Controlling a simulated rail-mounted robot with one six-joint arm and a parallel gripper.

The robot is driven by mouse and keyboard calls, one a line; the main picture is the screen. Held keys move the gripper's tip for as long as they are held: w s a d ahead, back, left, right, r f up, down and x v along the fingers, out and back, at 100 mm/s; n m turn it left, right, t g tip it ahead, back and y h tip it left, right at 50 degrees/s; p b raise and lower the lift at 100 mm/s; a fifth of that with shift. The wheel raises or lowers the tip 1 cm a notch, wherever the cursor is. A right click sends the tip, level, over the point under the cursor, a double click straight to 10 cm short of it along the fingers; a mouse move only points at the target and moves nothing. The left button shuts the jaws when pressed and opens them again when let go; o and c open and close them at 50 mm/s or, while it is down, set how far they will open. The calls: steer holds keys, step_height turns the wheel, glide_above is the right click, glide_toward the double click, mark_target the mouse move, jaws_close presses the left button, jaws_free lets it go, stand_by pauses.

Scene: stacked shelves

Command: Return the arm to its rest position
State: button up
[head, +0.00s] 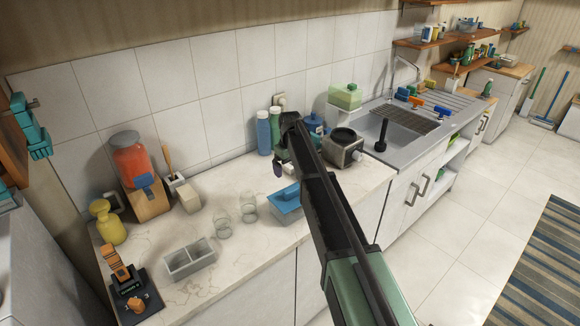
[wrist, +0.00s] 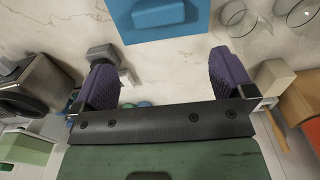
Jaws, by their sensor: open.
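My arm reaches from the lower right of the head view over the marble counter (head: 165,245). My gripper (head: 279,168) is above the counter and mostly hidden by the arm, with one purple fingertip showing. In the wrist view my gripper (wrist: 165,78) has its two purple fingers wide apart with nothing held between them. A blue-lidded box (head: 287,200) is on the counter near the gripper. It also shows at the top of the wrist view (wrist: 160,18), beyond the fingertips.
Glass jars (head: 249,208), a grey divided tray (head: 188,260), a yellow bottle (head: 109,222) and a red-filled dispenser (head: 132,160) stand on the counter. Blue and green bottles (head: 264,132) and a dark-topped appliance (head: 342,147) stand near the arm. The sink (head: 375,135) is farther right. Tiled floor (head: 470,215) is open at right.

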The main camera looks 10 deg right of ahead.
steer(key=shift+f, duration=0.1)
stand_by(0.3)
steer(key=shift+m, duration=0.3)
steer(key=s+f+m+b, duration=0.2)
steer(key=s+f+b, duration=0.1)
steer(key=s, duration=1.6)
steer(key=s+f+m+b, duration=0.2)
steer(key=s+f+b, duration=0.1)
steer(key=s, duration=1.6)
steer(key=shift+s+d+f+m+b, duration=0.3)
steer(key=shift+f+m+b, duration=0.1)
steer(key=shift+b, duration=0.15)
